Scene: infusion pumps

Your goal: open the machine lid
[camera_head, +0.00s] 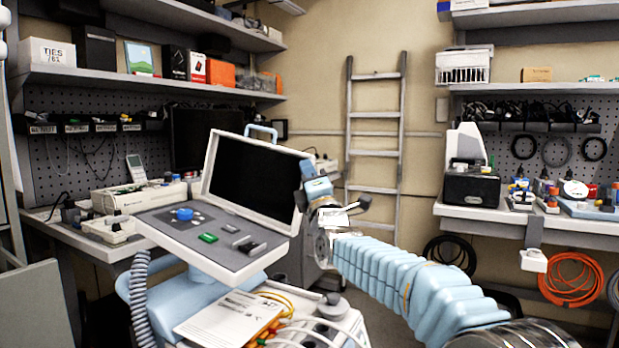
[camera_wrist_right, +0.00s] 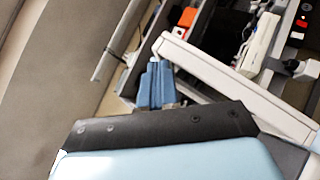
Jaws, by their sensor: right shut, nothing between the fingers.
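The machine (camera_head: 180,240) is a pale console with a grey panel carrying a blue knob and a small green part. Its lid (camera_head: 212,160), a white frame with a black inner face and light blue handle on top, stands raised and tilted back from the panel. My right gripper (camera_head: 308,168) is beside the lid's right edge, shut and empty. In the right wrist view its blue fingers (camera_wrist_right: 158,70) are together close to a white edge, probably the lid (camera_wrist_right: 240,90); I cannot tell whether they touch. My left gripper is not in view.
A workbench (camera_head: 65,222) with devices stands at the left, below loaded shelves (camera_head: 150,83). A ladder (camera_head: 375,150) leans on the back wall. Papers (camera_head: 225,318) and cables lie below the panel. Another bench (camera_head: 500,215) with equipment is at the right.

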